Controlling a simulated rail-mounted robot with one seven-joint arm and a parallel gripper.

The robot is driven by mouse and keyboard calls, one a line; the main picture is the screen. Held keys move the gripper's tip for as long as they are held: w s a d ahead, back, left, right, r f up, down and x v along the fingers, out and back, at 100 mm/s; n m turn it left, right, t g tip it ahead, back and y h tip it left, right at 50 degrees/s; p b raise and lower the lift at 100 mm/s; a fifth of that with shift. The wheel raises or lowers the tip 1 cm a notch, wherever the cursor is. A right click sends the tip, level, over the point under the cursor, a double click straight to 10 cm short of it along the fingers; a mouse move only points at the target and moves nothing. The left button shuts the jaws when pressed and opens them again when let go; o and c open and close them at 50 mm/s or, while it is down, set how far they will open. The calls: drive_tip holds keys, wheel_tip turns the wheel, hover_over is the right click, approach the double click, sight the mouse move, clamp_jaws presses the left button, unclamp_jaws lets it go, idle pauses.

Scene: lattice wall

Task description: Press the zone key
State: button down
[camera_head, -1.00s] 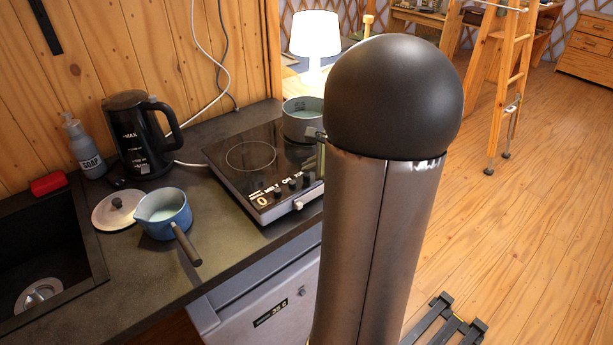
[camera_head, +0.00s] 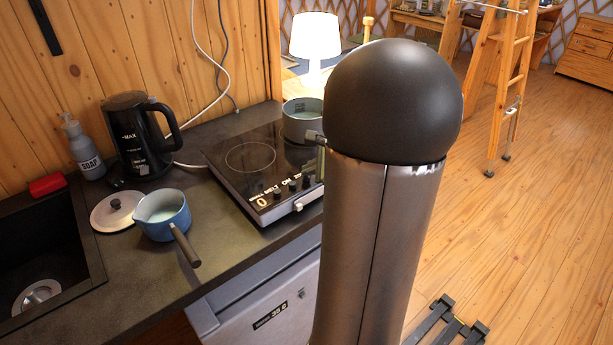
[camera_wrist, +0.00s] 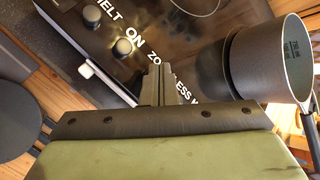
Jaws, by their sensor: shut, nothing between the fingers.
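The black hob (camera_head: 252,160) sits on the counter with a row of dark knobs, white lettering and a display reading 0 along its front edge. In the wrist view, the hob panel (camera_wrist: 60,20) shows the labels "MELT", "ON" and "ZO…" beside round keys (camera_wrist: 123,47). My gripper (camera_wrist: 160,72) is shut and empty, its fingertips over the panel by the "ZO…" label. The fingers cover part of the lettering and whatever key lies there. I cannot tell whether they touch the panel. In the head view my gripper is hidden behind my own arm.
A grey pot (camera_head: 302,121) stands on the hob's right rear and shows close to the right of the fingers in the wrist view (camera_wrist: 268,62). A blue saucepan (camera_head: 163,217), lid (camera_head: 117,210), black kettle (camera_head: 140,137) and soap bottle (camera_head: 84,148) stand left of the hob.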

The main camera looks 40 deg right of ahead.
sight(310, 181)
idle(0.4)
drive_tip(key=shift+r+p, duration=0.55)
drive_tip(key=shift+r, duration=0.2)
wheel_tip(310, 181, up, 5)
drive_tip(key=p, duration=0.3)
drive_tip(key=shift+p, duration=0.4)
idle(0.6)
